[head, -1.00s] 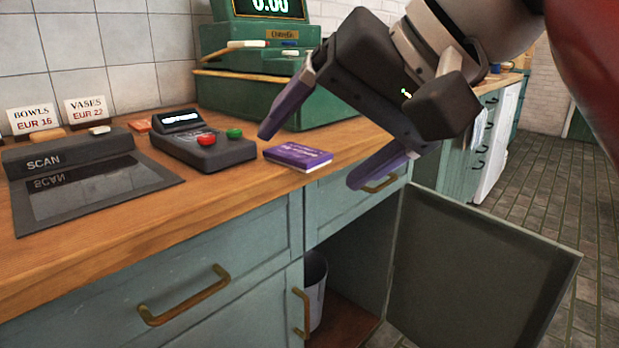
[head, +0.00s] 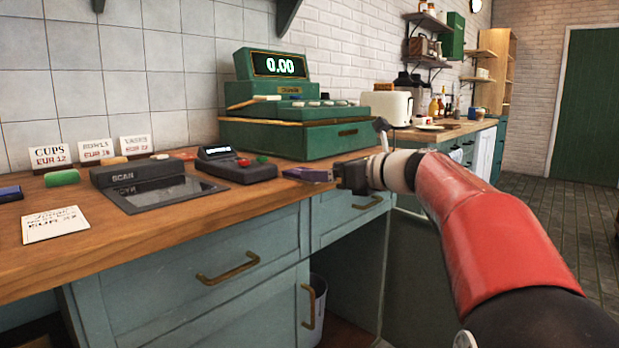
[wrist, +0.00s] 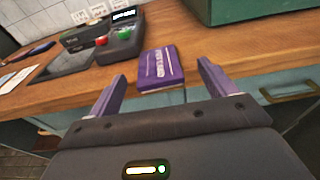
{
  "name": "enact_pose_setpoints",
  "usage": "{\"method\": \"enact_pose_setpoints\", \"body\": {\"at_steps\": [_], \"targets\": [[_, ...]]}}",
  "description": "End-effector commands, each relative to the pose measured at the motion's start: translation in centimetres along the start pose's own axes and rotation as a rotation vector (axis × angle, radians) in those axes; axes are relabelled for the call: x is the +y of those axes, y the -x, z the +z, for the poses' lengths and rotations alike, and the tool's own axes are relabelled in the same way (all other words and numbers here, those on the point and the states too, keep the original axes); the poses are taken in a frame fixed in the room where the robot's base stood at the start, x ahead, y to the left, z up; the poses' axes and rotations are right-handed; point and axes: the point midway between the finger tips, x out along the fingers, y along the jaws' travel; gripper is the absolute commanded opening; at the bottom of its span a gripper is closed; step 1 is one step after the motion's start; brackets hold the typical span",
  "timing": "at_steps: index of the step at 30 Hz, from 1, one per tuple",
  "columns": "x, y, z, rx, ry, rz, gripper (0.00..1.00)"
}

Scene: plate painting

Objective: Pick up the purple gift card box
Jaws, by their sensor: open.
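The purple gift card box (wrist: 161,69) lies flat near the counter's front edge in the wrist view, with pale lettering on its top. My gripper (wrist: 157,88) is open and empty, its two purple fingers apart on either side of the box's near end. The box lies just ahead of the fingertips, and no contact shows. In the head view, my gripper (head: 310,174) is at the counter's front edge, to the right of the card terminal. I cannot clearly tell the box from the purple fingers there.
The card terminal (head: 237,170) stands left of my gripper, with the scanner (head: 150,184) further left. The green cash register (head: 300,135) stands behind. Below the counter (head: 120,238) are drawers and an open cabinet. Price cards (head: 95,150) stand by the wall.

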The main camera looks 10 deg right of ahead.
Motion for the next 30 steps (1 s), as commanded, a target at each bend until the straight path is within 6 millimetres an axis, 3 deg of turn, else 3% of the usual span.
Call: {"method": "enact_pose_setpoints", "body": {"at_steps": [9, 17, 28, 30], "targets": [[0.4, -4.3, -0.3, 0.000, 0.002, 0.001, 0.83], [0.4, -4.6, -0.3, 0.001, 0.003, 0.001, 0.83], [0.4, -4.5, -0.3, 0.001, 0.004, 0.001, 0.38], [0.4, -4.5, -0.3, 0.001, 0.004, 0.001, 0.34]]}}
